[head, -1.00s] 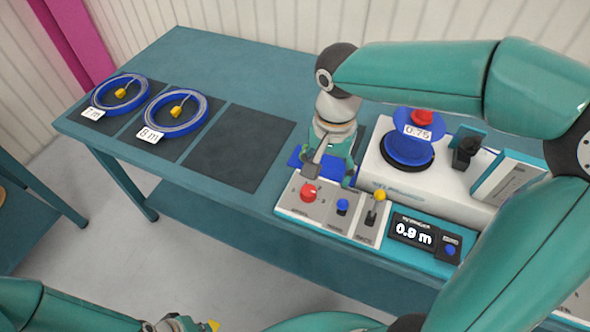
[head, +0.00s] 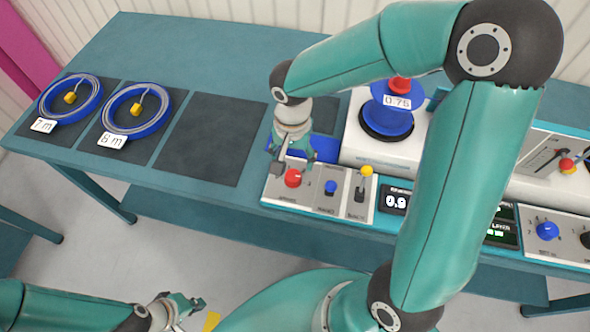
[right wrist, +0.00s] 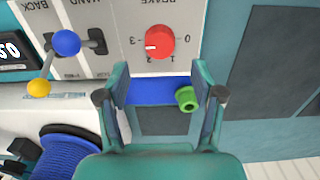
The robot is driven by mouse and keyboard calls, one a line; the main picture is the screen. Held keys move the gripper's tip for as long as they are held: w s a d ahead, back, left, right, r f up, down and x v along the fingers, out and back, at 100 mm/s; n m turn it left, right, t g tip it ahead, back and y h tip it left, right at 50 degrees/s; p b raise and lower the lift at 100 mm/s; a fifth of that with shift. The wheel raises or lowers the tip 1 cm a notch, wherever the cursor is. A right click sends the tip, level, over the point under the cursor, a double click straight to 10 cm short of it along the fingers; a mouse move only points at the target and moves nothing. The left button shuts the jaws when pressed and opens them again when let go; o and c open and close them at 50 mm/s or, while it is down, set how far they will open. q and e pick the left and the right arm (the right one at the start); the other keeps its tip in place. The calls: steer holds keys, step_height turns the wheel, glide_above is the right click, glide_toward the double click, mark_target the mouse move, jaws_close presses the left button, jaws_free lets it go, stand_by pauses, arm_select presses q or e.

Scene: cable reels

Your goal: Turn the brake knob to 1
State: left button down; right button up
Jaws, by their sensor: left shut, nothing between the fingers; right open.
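The red brake knob (head: 292,178) sits on the grey control panel at the table's front edge. In the right wrist view the knob (right wrist: 160,42) lies above the fingertips, and its white mark points left, toward the 3. Numbers 0 to 3 are printed around it. My right gripper (head: 292,165) is open close behind the knob, with nothing between its fingers; its fingers (right wrist: 165,85) also show in the wrist view. I cannot tell its exact height over the panel. My left gripper (head: 188,305) is shut and empty at the bottom left, away from the table.
Beside the knob are a blue knob (head: 330,187) and a yellow-tipped lever (head: 366,172). A blue tray (right wrist: 150,91) with a green piece (right wrist: 187,98) lies behind the panel. A blue spool (head: 391,118) stands right. Cable coils (head: 137,107) lie left; a dark mat (head: 212,140) is empty.

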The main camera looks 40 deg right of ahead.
mark_target(293, 175)
step_height(293, 175, down, 7)
steer(key=shift+r, duration=0.1)
stand_by(0.3)
